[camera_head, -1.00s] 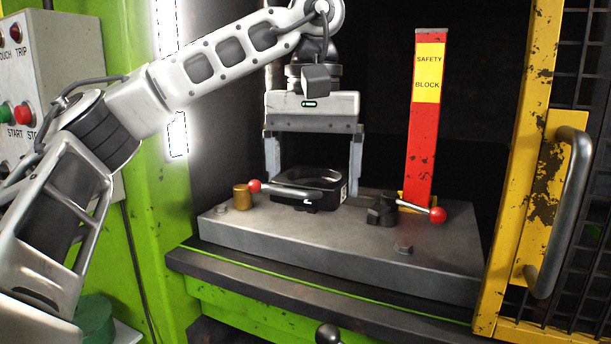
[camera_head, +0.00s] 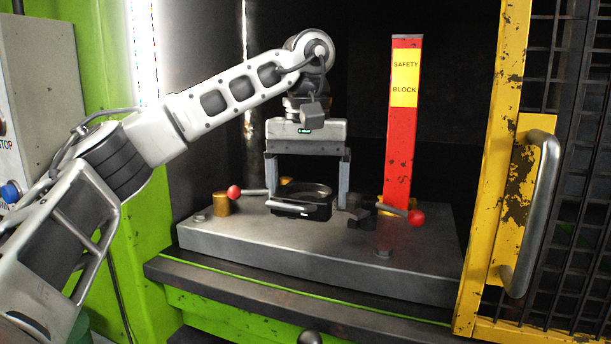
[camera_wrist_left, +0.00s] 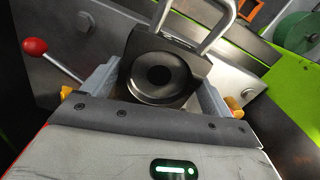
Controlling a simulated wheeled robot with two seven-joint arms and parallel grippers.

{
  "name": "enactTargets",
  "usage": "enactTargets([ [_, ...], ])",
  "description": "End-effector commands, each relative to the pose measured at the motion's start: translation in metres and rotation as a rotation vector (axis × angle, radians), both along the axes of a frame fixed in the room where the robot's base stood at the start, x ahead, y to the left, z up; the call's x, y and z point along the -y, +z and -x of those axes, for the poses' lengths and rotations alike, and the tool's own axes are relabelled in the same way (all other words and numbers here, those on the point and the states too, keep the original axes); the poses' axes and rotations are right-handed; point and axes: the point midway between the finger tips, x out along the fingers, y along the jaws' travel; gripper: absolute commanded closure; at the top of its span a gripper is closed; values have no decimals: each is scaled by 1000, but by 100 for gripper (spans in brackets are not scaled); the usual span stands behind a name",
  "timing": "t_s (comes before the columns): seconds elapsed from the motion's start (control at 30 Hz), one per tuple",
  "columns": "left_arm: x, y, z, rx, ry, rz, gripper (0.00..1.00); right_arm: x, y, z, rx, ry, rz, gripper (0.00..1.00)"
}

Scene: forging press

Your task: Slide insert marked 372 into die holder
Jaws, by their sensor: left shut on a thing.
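The insert (camera_head: 316,189) is a dark block with a round recess and a bar handle on its near side. In the left wrist view the insert (camera_wrist_left: 158,75) sits between the fingers, its handle (camera_wrist_left: 203,28) at the top. My left gripper (camera_head: 308,196) points down and is shut on the insert, low over the grey plate (camera_head: 260,238). I cannot tell whether the insert touches the plate. The die holder cannot be told apart clearly; the space behind the insert is hidden. No number is readable. My right gripper is not in view.
Red-knobbed levers stand left (camera_head: 234,192) and right (camera_head: 416,218) of the insert. A brass cylinder (camera_head: 222,204) is at the plate's left. The red safety block (camera_head: 398,150) stands upright behind the right lever. A yellow mesh door (camera_head: 485,200) bounds the right side.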

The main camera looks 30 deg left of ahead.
Motion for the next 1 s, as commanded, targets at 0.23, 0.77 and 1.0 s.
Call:
enactTargets([
  [0.23, -2, -17, -6, 6, 1, 2, 85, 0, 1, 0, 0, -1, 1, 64],
  [0.77, -2, -44, -10, 8, 0, 2, 85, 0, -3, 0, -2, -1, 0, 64],
  [1.0, -2, -45, -10, 9, 0, 3, 85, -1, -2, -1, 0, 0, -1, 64],
])
